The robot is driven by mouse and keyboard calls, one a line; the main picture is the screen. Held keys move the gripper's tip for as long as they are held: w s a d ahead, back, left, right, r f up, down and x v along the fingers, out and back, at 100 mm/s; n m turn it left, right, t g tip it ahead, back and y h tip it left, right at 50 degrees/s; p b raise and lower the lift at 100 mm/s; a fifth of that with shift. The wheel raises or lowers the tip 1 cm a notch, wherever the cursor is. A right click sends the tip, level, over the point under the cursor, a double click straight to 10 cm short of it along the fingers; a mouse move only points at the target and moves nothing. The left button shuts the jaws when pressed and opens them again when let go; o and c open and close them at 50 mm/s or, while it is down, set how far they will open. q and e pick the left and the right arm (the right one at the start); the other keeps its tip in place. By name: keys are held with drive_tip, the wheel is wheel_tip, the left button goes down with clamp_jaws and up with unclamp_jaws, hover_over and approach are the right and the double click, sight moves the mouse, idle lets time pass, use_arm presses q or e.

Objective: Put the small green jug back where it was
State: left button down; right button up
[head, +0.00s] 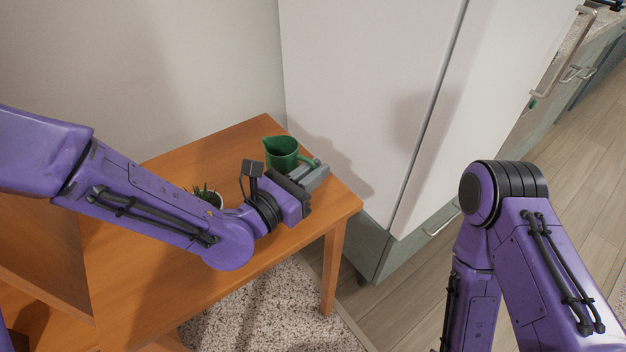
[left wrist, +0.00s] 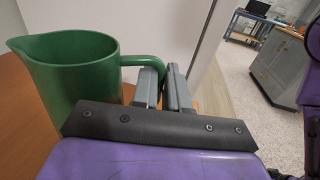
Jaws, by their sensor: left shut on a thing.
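The small green jug (head: 281,152) is at the back right corner of the wooden table (head: 220,150), near the white cabinet. It looks upright; whether its base touches the table is hidden. In the left wrist view the jug (left wrist: 72,75) shows its spout to the left and its handle to the right. My left gripper (head: 318,170) is shut on the jug's handle, and its fingers (left wrist: 162,85) show around the handle in the left wrist view. My right arm shows at the right of the head view, but its gripper is out of frame.
A small potted plant (head: 208,196) stands on the table behind my left forearm. A tall white cabinet (head: 365,85) rises just beyond the table's right end. The table's front strip is bare. A speckled rug (head: 250,310) lies on the floor.

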use_arm(q)
drive_tip(key=shift+s, duration=0.1)
drive_tip(key=c, duration=1.1)
unclamp_jaws()
